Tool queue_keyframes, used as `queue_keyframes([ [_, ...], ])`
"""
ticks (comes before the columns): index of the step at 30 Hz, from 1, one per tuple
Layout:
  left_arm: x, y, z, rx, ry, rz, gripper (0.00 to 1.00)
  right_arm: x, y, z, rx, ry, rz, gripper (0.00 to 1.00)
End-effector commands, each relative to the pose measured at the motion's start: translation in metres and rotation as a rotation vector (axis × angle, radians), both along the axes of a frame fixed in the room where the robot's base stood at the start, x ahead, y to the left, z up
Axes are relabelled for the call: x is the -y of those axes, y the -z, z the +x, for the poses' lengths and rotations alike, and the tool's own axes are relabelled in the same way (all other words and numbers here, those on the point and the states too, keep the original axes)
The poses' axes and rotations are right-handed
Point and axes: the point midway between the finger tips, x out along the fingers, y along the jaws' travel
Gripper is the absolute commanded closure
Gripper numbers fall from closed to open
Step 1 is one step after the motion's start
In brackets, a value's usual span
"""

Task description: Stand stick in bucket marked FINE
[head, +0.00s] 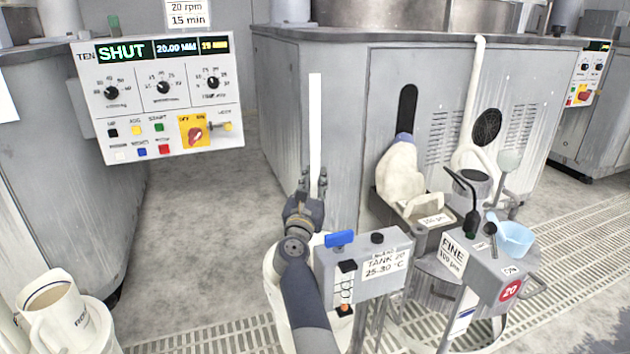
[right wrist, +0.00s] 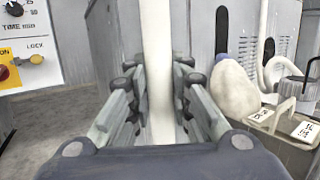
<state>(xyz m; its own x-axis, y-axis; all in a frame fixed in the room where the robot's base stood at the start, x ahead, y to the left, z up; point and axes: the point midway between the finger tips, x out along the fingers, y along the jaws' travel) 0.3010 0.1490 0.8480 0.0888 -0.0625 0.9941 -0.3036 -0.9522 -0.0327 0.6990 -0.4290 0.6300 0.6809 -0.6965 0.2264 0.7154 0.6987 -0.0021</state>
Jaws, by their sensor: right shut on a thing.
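A long white stick (head: 315,130) stands nearly upright in my right gripper (head: 312,185), which is shut on it. The right wrist view shows the stick (right wrist: 158,70) between the fingers of the right gripper (right wrist: 160,100), with its top cut off by the frame. The stick's lower end is hidden behind the gripper. The word FINE shows on a grey box (head: 470,268) at the lower right. A white bucket-like vessel with a handle (head: 68,318) stands at the lower left; its lettering is too small to read surely. My left gripper is not in view.
A grey box labelled TANK 20 (head: 372,268) is close right of my right arm. A grey machine cabinet (head: 320,110) rises behind the stick. A control panel (head: 160,95) is at the upper left. Open floor (head: 200,210) lies left of the gripper.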

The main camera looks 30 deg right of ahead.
Motion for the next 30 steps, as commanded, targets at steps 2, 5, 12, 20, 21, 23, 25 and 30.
queue_keyframes([
  [2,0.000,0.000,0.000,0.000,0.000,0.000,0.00,0.000,-0.001,0.000,0.001,0.000,-0.001,1.00],
  [5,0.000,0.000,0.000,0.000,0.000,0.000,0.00,0.000,-0.001,0.000,0.002,0.000,-0.001,0.60],
  [12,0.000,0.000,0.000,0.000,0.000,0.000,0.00,0.000,-0.001,0.000,0.001,0.000,-0.001,0.57],
  [20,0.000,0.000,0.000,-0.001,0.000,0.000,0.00,-0.001,-0.011,0.001,0.003,-0.001,0.003,0.57],
  [21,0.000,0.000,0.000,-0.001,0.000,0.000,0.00,-0.001,-0.016,0.000,0.005,-0.002,0.005,0.57],
  [23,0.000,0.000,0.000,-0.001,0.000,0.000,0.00,-0.001,-0.026,0.000,0.006,-0.001,0.004,0.57],
  [25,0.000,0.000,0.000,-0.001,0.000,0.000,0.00,-0.001,-0.038,0.000,0.006,-0.001,0.005,0.57],
  [30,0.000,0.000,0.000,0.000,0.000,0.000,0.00,0.000,-0.067,0.000,0.007,-0.001,0.003,0.57],
])
